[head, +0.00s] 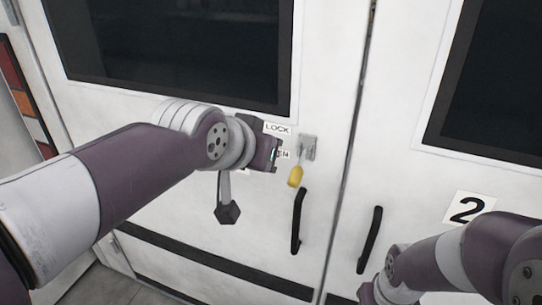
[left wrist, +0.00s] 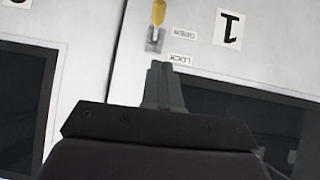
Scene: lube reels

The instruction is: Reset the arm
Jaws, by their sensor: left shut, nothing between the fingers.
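My left gripper (head: 276,154) is in front of the left white cabinet door, just left of a small metal latch (head: 308,147) with a yellow handle (head: 295,176). The handle hangs down from the latch in the head view. In the left wrist view the gripper's fingers (left wrist: 163,84) are shut with nothing between them. That view is upside down and shows the yellow handle (left wrist: 158,12) beyond the fingertips, apart from them. My right arm is at the lower right of the head view; its fingers are not visible.
A LOCK label (head: 277,128) is above the left gripper, and an OPEN label (left wrist: 183,35) shows in the left wrist view. Two black door handles (head: 298,221) (head: 370,240) flank the door seam. A label "2" (head: 469,208) is on the right door. Dark windows are above.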

